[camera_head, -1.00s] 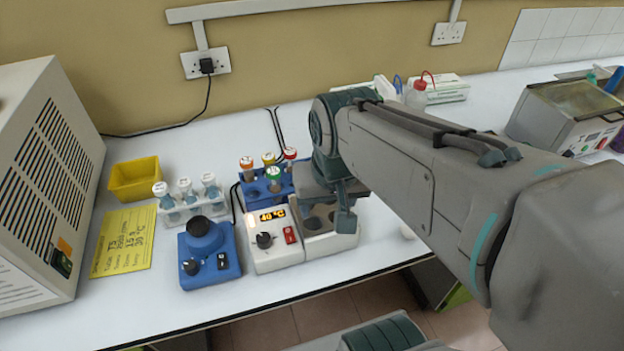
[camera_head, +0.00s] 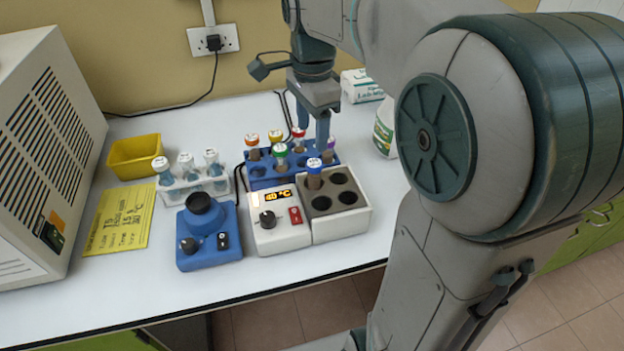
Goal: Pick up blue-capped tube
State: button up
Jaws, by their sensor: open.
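The blue-capped tube (camera_head: 314,174) stands upright in a hole at the back left of the grey heating block (camera_head: 325,229). The block's other holes look empty. My gripper (camera_head: 291,101) is open and empty, above and behind the tube. I see no contact with the tube.
A blue rack (camera_head: 261,185) with several coloured-cap tubes stands right behind the block. A blue mixer (camera_head: 208,247), a white rack (camera_head: 185,197), a yellow bin (camera_head: 134,158) and a white bottle (camera_head: 384,130) stand nearby.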

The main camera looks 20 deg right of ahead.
aim_at(314, 163)
notch_tip(314, 163, down, 4)
jog(key=shift+f, duration=0.2)
jog(key=f, duration=0.5)
jog(key=shift+s+d+f, duration=0.1)
jog(key=shift+s, duration=0.1)
jog(key=c, duration=1.2)
jog(key=shift+o, duration=0.2)
